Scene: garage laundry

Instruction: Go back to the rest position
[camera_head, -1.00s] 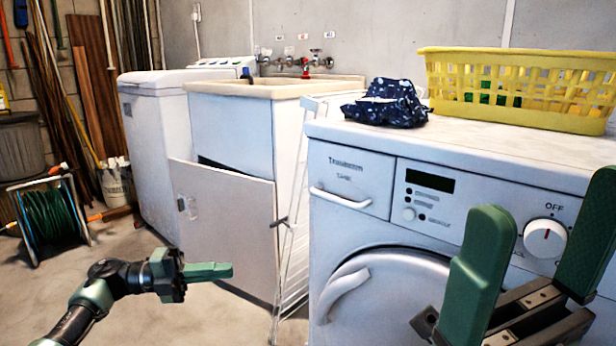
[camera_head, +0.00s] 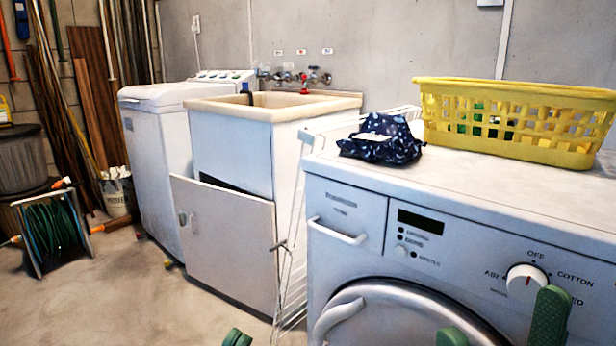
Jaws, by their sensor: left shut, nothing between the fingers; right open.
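Only the green fingertips of my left gripper (camera_head: 237,338) show at the bottom edge, over the floor in front of the open cabinet door. They are shut with nothing between them. My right gripper (camera_head: 502,322) shows two green fingertips at the bottom right, in front of the washing machine (camera_head: 345,210). They stand wide apart and the gap is empty. The rest of both grippers is below the picture.
A dark blue patterned cloth (camera_head: 383,140) and a yellow basket (camera_head: 515,120) sit on the washing machine. The sink cabinet's door (camera_head: 225,235) stands open beside a white folding rack (camera_head: 293,250).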

